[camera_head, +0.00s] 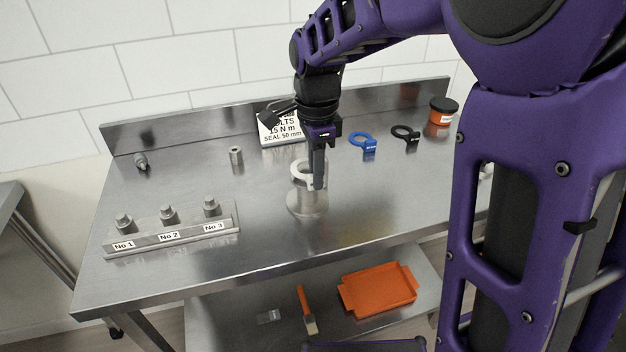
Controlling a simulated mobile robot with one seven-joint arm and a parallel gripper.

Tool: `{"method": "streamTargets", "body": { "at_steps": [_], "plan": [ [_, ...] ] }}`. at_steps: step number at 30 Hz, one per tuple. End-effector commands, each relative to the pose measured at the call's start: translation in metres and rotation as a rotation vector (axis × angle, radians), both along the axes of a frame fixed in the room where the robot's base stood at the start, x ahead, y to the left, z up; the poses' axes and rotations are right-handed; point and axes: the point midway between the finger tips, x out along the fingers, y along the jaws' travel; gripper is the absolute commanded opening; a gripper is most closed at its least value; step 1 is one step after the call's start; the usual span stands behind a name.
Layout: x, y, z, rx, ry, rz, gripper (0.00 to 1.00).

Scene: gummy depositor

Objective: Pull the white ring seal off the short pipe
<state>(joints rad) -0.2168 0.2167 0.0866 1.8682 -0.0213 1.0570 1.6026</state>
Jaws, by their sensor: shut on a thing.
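The short pipe (306,204) stands upright on the steel table, with a wide round base. The white ring seal (298,171) is at the top of the pipe. Its near right side is hidden by my gripper, and I cannot tell whether it still sits around the pipe or just above it. My gripper (318,184) points down at the pipe's right side, with its fingers shut on the white ring seal.
A rail (172,238) with several bolts labelled No 1 to No 3 lies at the front left. A blue ring (361,141), a black ring (405,133) and an orange jar (442,112) are at the back right. A sign (280,128) stands behind my gripper. An orange tray (378,289) lies on the lower shelf.

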Motion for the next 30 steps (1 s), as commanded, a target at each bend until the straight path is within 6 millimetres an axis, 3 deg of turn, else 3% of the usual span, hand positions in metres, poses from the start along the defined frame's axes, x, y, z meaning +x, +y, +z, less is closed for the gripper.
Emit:
{"method": "streamTargets", "body": {
  "at_steps": [5, 16, 28, 29, 30],
  "plan": [
    [0.000, 0.000, 0.008, 0.000, -0.001, 0.000, 0.00],
    [0.000, 0.000, 0.050, 0.000, 0.000, 0.000, 0.00],
    [0.000, 0.000, 0.049, 0.000, 0.001, 0.000, 0.00],
    [0.000, 0.000, 0.049, 0.000, 0.001, 0.000, 0.14],
    [0.000, 0.000, 0.049, 0.000, 0.001, 0.000, 0.07]
  ]
}}
